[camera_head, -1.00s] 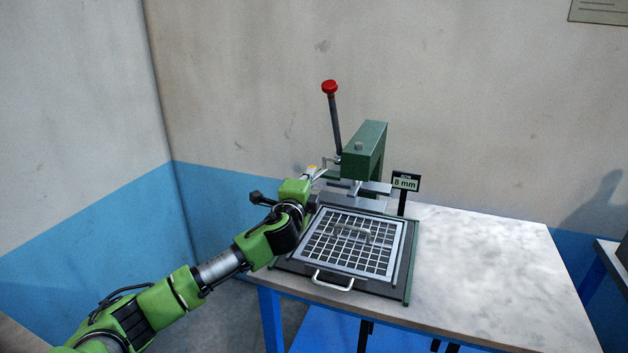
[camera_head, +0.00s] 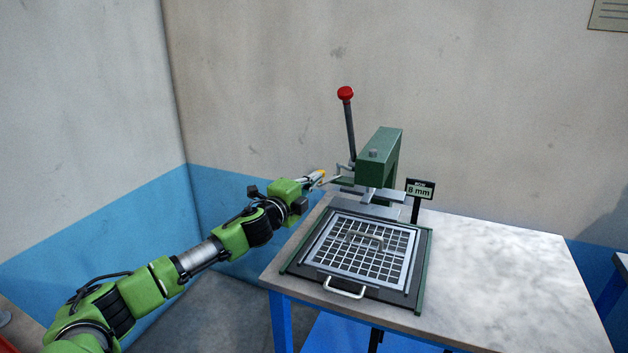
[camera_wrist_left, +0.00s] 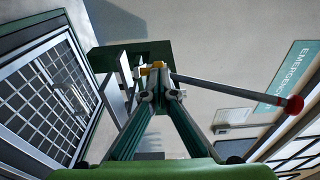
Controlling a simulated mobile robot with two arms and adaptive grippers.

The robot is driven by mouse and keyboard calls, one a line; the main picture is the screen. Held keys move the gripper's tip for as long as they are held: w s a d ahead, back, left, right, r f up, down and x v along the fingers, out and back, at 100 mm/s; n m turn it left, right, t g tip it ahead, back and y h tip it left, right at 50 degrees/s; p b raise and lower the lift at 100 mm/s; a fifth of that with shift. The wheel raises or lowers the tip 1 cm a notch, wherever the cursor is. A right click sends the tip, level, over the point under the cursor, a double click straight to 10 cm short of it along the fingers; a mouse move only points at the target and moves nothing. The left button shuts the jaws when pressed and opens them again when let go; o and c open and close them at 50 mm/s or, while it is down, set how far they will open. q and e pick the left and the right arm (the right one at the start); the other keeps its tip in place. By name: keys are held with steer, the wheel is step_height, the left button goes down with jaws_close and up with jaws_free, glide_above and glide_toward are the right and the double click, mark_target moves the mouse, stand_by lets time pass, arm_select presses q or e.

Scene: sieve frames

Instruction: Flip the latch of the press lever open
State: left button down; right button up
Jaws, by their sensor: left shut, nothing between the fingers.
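The green press (camera_head: 378,157) stands at the back of the table. Its dark lever (camera_head: 351,130) with a red knob (camera_head: 345,93) stands nearly upright, tilted slightly left. The lever also crosses the left wrist view (camera_wrist_left: 225,88). A small yellow piece, seemingly the latch tab (camera_wrist_left: 152,68), shows just beyond my left fingertips; whether they touch it I cannot tell. My left gripper (camera_head: 322,180) reaches in from the left to the lever's foot. Its fingers are shut and empty in the left wrist view (camera_wrist_left: 160,93). The latch's exact position is unclear. My right gripper is not in view.
A framed sieve grid (camera_head: 365,253) with a handle lies on the press base in front. An 8 mm sign (camera_head: 421,189) stands right of the press. The table's right side (camera_head: 500,270) is clear. Walls stand behind and left.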

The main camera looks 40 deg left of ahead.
arm_select(q)
steer(key=shift+a, duration=0.15)
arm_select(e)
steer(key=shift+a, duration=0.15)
arm_select(q)
steer(key=shift+w+a, duration=0.3)
steer(key=shift+a, duration=0.6)
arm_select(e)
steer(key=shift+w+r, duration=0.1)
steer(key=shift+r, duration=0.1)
arm_select(q)
steer(key=shift+w+a, duration=0.1)
steer(key=shift+a, duration=0.2)
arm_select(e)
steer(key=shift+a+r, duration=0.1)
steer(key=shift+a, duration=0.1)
arm_select(q)
steer(key=shift+w+a+p, duration=0.2)
steer(key=shift+a+p, duration=0.15)
steer(key=shift+a, duration=0.1)
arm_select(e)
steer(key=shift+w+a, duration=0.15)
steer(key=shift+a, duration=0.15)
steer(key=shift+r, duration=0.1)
